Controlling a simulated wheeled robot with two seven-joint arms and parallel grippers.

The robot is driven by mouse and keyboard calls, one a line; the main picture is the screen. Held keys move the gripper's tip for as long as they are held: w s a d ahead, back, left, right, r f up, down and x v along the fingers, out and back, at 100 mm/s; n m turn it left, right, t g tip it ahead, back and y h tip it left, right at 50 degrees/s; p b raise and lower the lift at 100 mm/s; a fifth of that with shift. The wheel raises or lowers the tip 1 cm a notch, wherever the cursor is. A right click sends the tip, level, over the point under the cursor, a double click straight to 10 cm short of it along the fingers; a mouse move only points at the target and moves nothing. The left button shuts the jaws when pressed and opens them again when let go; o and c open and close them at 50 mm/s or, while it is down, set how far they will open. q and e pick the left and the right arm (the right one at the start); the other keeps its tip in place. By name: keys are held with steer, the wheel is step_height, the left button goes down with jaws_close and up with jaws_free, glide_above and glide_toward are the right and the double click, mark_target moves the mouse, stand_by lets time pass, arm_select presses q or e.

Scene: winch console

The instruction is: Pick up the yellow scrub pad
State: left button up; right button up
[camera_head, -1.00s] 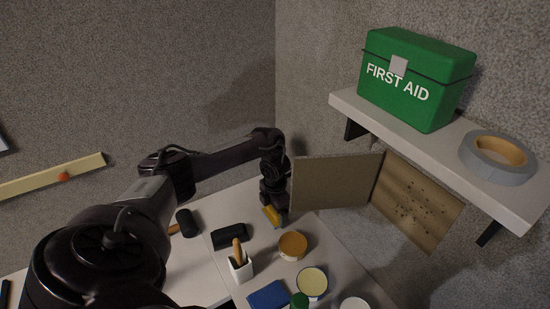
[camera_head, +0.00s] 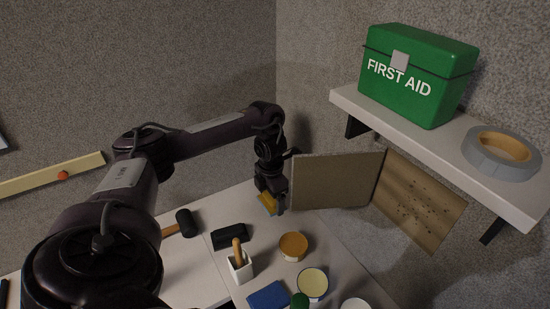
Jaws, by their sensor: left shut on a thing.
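The yellow scrub pad (camera_head: 268,203) is small in the head view, near the far corner of the white table. My left gripper (camera_head: 272,204) is shut on it and points down, with its fingers partly covering the pad. The pad looks tilted and seems to be a little above the table top, though the gap is hard to judge. My right gripper does not show.
A grey-brown panel (camera_head: 337,181) stands just right of the left gripper. On the table (camera_head: 195,270) are a black block (camera_head: 229,237), a mallet (camera_head: 186,224), a white holder (camera_head: 240,268), an orange-lidded tub (camera_head: 293,246) and a blue cloth-like item (camera_head: 268,296). A shelf (camera_head: 440,146) holds a first aid box (camera_head: 415,75).

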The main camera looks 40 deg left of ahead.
arm_select(q)
steer(key=s+a+b, duration=0.1)
steer(key=s+b, duration=0.1)
steer(key=s, duration=0.3)
steer(key=s+a+b, duration=0.2)
steer(key=s, duration=0.3)
steer(key=s+a+b, duration=0.1)
steer(key=s+b, duration=0.1)
steer(key=s, duration=0.4)
steer(key=shift+a+f, duration=0.3)
steer(key=shift+a, duration=0.05)
steer(key=shift+s+a+r+b, duration=0.1)
steer(key=shift+s+b, duration=0.15)
steer(key=shift+s, duration=0.2)
steer(key=shift+s+a+r+b, duration=0.1)
steer(key=shift+s+b, duration=0.15)
steer(key=shift+s, duration=0.2)
